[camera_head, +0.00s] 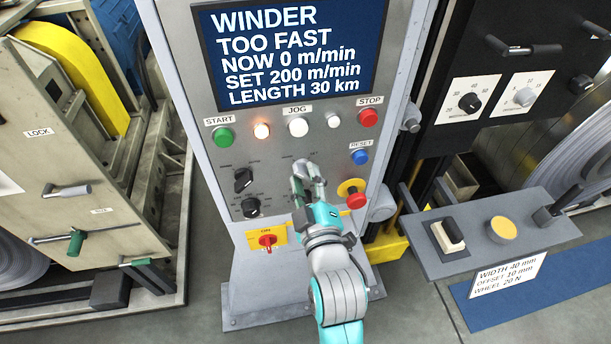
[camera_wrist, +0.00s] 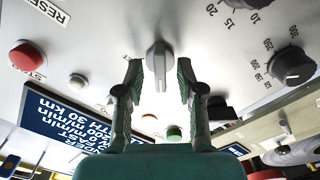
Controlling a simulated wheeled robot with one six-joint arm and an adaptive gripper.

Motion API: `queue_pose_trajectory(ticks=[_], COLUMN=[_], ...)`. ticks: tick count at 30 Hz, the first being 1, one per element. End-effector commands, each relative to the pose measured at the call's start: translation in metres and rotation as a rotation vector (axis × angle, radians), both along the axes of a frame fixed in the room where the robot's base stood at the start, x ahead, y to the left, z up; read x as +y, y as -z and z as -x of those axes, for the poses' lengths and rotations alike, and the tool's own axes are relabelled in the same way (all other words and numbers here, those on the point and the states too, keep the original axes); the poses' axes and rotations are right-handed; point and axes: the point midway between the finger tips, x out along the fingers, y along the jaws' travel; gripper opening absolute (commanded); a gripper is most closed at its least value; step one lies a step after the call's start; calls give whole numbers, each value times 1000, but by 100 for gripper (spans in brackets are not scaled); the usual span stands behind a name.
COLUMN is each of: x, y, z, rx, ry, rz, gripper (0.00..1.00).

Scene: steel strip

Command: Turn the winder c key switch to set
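The winder panel (camera_head: 222,165) stands upright in the head view, with a blue screen (camera_head: 290,50) reading "WINDER, TOO FAST, NOW 0 m/min, SET 200 m/min, LENGTH 30 km". A grey key switch (camera_wrist: 159,62) shows in the middle of the wrist view, its handle roughly upright in that picture. My gripper (camera_head: 308,182) is at the panel and largely hides the switch in the head view. In the wrist view its fingers (camera_wrist: 160,76) stand open on either side of the handle, with small gaps visible. The switch's position labels are too small to read.
Around the switch are a green start button (camera_head: 223,137), a red stop button (camera_head: 369,117), a blue reset button (camera_head: 360,157), a red emergency button on yellow (camera_head: 355,199), two black knobs (camera_head: 243,180) and a red-and-yellow rotary switch (camera_head: 267,241). A grey control shelf (camera_head: 475,255) juts out at right.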

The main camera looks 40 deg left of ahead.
Motion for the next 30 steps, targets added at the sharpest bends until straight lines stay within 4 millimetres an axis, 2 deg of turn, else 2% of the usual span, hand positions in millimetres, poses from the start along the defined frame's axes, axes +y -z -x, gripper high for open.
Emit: queue_pose_trajectory(ticks=[12,13,17,18,30], x=[7,7,7,7,7], y=[0,0,0,0,0], z=[-6,-6,-6,-6,-6], rx=[0,0,0,0,28], ry=[0,0,0,0,1], rz=[0,0,0,0,-23], gripper=[38,35,2,0,0])
